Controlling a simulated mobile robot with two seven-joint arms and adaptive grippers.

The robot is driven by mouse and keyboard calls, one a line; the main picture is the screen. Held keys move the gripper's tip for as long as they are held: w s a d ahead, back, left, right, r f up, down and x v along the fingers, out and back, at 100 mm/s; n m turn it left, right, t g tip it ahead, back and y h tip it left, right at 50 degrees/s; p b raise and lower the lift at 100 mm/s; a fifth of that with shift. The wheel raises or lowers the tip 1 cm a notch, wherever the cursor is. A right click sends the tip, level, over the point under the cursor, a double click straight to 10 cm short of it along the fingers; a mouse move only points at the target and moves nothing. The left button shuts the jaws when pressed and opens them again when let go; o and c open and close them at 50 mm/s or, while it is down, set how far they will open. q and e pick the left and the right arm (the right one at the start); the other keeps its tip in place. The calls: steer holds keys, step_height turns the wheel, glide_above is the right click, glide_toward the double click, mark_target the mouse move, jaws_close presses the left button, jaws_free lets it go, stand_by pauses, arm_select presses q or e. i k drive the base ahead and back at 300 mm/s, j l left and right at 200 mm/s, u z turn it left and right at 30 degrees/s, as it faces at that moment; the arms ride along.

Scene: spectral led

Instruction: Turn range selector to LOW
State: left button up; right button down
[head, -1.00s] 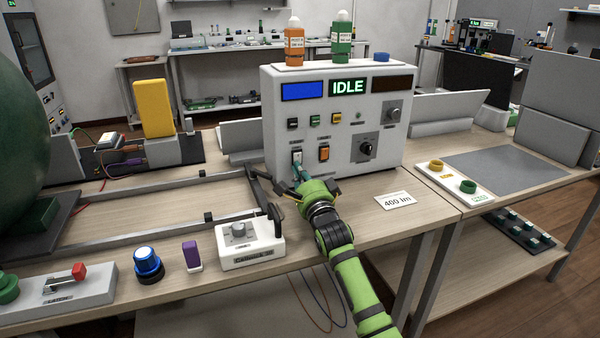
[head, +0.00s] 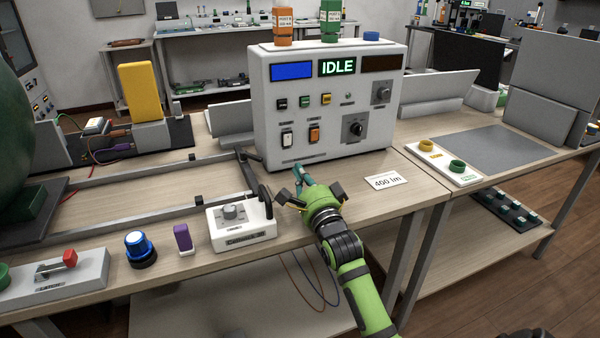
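The white instrument box (head: 325,105) stands on the bench with its display reading IDLE. My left gripper is out of view.
A white rocker switch (head: 287,138) and an orange one (head: 314,134) are on the box front. A small white knob box (head: 241,230) with a black handle is left of my gripper. A 400 lm card (head: 386,180) lies to the right. Grey rails (head: 130,172) run along the left.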

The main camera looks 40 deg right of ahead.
mark_target(356, 129)
steer(key=z, duration=1.45)
